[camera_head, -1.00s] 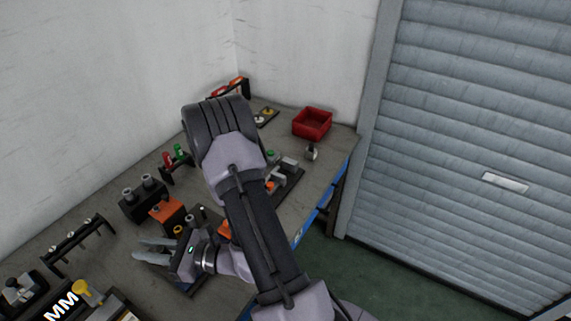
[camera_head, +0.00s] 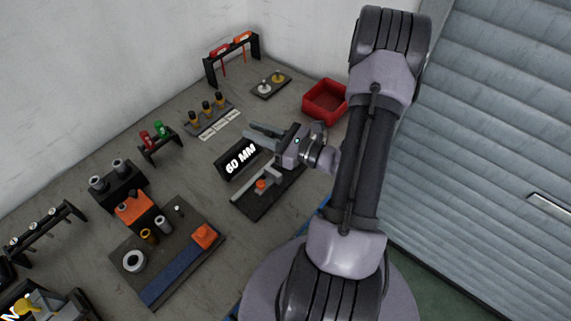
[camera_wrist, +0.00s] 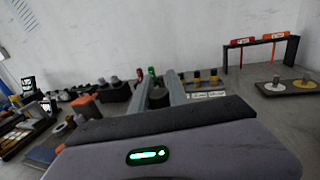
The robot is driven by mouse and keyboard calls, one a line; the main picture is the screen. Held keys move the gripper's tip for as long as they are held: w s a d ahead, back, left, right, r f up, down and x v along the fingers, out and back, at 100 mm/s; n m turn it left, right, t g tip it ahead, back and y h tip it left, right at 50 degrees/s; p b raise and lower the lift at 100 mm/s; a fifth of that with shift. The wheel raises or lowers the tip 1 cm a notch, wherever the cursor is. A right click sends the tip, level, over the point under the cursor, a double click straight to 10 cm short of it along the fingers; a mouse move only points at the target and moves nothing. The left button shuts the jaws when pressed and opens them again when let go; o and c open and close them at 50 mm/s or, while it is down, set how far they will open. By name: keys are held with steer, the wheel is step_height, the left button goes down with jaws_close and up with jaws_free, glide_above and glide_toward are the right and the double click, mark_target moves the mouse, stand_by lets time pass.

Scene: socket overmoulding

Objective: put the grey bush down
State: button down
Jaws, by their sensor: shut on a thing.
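My gripper (camera_head: 262,136) is above the middle of the bench in the head view, over the black "60 MM" sign (camera_head: 241,159). Its two long grey fingers, seen in the wrist view (camera_wrist: 160,82), are shut on a small dark grey round piece (camera_wrist: 158,98), which looks like the grey bush. In the head view I cannot make that piece out. Another grey bush (camera_head: 163,225) stands on the dark board (camera_head: 190,262) beside a brass-coloured ring (camera_head: 149,236).
A black plate with a grey fixture (camera_head: 262,190) lies just below my gripper in the picture. A red bin (camera_head: 325,101) stands at the back right. A black block with grey cylinders (camera_head: 119,187), an orange block (camera_head: 134,208) and tool racks (camera_head: 232,60) stand around. Bare bench lies left of the sign.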

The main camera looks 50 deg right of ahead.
steer(key=d+f+b, duration=0.1)
steer(key=f, duration=0.2)
steer(key=s+d+f+b, duration=0.1)
steer(key=f+b, duration=0.1)
steer(key=f, duration=0.2)
steer(key=s+d+f+b, duration=0.1)
steer(key=f, duration=0.2)
steer(key=shift+f+b, duration=0.2)
steer(key=shift+b, duration=0.1)
steer(key=shift+a+r, duration=0.1)
steer(key=shift+r, duration=0.05)
steer(key=c, duration=1.3)
jaws_free()
